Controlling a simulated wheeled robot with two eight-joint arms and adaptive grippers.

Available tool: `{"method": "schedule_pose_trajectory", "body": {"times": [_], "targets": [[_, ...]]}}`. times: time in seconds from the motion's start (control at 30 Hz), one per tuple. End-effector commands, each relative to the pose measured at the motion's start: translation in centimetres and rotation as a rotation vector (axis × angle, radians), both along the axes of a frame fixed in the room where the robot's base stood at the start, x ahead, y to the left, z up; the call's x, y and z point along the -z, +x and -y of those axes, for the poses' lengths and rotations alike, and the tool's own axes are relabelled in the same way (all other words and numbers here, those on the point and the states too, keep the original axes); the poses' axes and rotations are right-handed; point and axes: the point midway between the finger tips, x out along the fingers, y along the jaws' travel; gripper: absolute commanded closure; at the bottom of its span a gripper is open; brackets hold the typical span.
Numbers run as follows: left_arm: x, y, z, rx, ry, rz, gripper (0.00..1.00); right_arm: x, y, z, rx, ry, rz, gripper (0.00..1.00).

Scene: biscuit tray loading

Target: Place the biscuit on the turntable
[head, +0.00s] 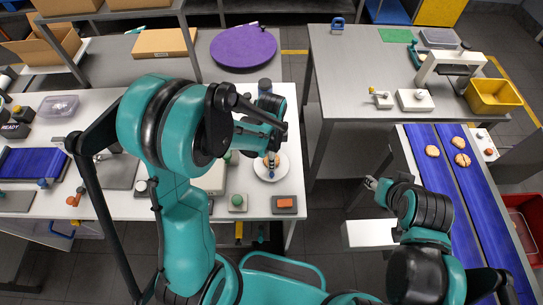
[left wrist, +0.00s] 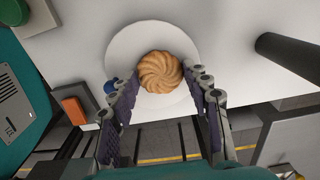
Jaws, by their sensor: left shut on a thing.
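A round, swirl-patterned golden biscuit (left wrist: 160,72) is between the fingertips of my left gripper (left wrist: 161,84), which is shut on it. A white plate (left wrist: 184,42) lies directly beneath; any gap between biscuit and plate is hard to tell. In the head view my left gripper (head: 271,160) points down over that plate (head: 283,166) and mostly hides the biscuit. A purple round disc (head: 243,47), seemingly the turntable, lies bare on a grey table at the back. My right gripper (head: 371,184) is beside the blue conveyor, away from the biscuit; its jaws are too small to read.
Several biscuits (head: 432,151) sit on the blue conveyor belts (head: 452,178) at right. A grey button box (head: 238,203) and a box with an orange top (head: 285,205) stand near the plate. A dark cylinder (head: 265,86) stands between plate and disc. A cardboard box (head: 159,43) is left of the disc.

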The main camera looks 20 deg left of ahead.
Motion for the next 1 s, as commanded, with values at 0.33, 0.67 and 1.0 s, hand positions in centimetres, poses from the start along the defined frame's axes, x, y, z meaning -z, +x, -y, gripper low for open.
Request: {"method": "schedule_pose_trajectory", "body": {"times": [0.33,0.67,1.0], "targets": [[0.3,0.0,0.0,0.000,0.000,0.000,0.44,0.4,0.0,0.0,0.000,0.000,0.000,0.60],[-0.8,0.0,0.0,0.000,0.000,0.000,0.44,-0.3,0.0,0.0,0.000,0.000,0.000,0.60],[-8.2,0.0,0.0,0.000,0.000,0.000,0.44,-2.3,0.0,0.0,0.000,0.000,0.000,0.60]]}}
